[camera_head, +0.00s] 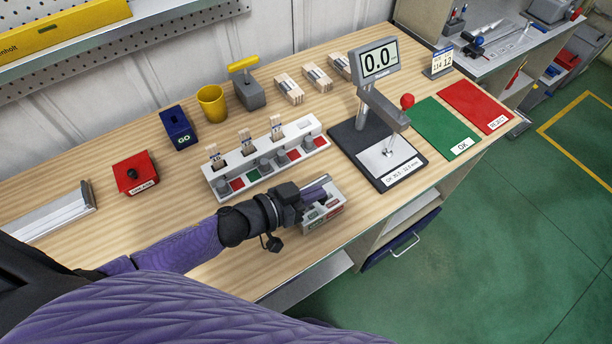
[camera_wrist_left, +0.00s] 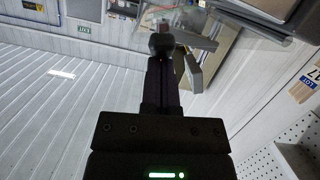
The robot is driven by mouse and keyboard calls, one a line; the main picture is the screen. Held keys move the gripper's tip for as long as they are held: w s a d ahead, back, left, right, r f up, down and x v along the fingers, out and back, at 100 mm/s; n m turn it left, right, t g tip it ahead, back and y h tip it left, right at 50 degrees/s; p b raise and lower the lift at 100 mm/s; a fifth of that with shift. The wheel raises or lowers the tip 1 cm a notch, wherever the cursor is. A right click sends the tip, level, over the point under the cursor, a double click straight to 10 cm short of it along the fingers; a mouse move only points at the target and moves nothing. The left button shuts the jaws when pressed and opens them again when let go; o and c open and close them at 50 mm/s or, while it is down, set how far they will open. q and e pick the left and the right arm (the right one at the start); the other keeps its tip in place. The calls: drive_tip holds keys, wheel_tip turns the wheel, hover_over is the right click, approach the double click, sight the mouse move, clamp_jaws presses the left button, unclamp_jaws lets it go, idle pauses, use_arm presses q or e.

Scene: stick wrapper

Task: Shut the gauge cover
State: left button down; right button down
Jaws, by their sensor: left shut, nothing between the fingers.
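The gauge (camera_head: 378,62) stands on a dark base (camera_head: 380,160) at the right of the bench, its display reading 0.0. An arm with a red knob (camera_head: 407,100) sticks out below the display, above a light plate. I cannot make out a separate cover for sure in the head view. My left gripper (camera_head: 326,186) is shut and empty, left of and in front of the gauge base, over a small grey box with coloured labels (camera_head: 322,218). In the left wrist view, the shut fingers (camera_wrist_left: 162,45) point towards a blurred clear piece (camera_wrist_left: 185,18). My right gripper is not in view.
A white rack (camera_head: 262,165) with stick bundles and coloured squares lies behind my left gripper. A green OK mat (camera_head: 445,125) and a red REJECT mat (camera_head: 476,103) lie right of the gauge. A yellow mug (camera_head: 211,104) and several stick bundles stand behind.

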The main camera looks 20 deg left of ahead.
use_arm(q)
drive_tip(key=shift+d+f, duration=0.1)
drive_tip(key=shift+d, duration=0.05)
drive_tip(key=shift+s+d+f, duration=0.25)
drive_tip(key=shift+f, duration=0.05)
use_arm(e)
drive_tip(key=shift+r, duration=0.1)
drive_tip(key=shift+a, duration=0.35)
